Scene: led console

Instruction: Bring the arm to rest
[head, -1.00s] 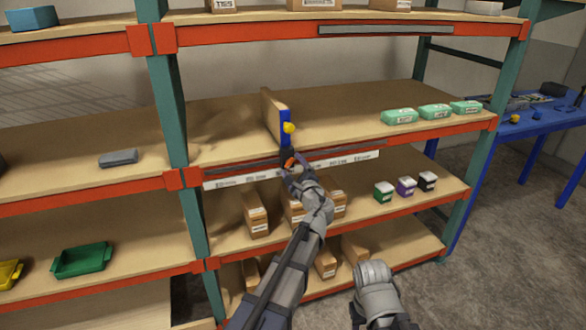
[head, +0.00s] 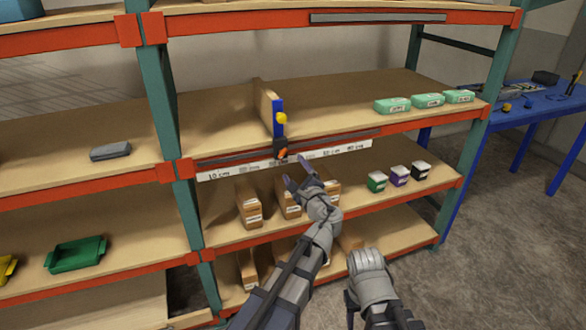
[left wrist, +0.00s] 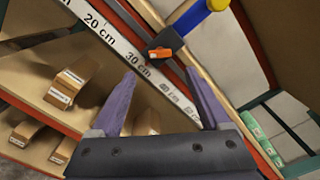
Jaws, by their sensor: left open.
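My left gripper (head: 297,170) is open and empty in front of the shelf edge, just below and right of a black slider with an orange tab (head: 282,153). In the left wrist view, its two purple fingers (left wrist: 160,75) stand apart with nothing between them. The orange tab (left wrist: 160,54) lies beyond the fingertips, apart from them, near the 30 cm mark. A blue bracket with a yellow knob (head: 281,118) rises above the slider, on the front of a wooden divider (head: 266,105). My right arm shows at the lower right, but no fingers of it can be seen.
A white ruler strip (head: 230,171) runs along the orange shelf beam. Green packs (head: 428,100) sit right on that shelf. Brown boxes (head: 249,208) and small dark boxes (head: 399,176) stand on the shelf below. A blue table (head: 535,115) stands at the right.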

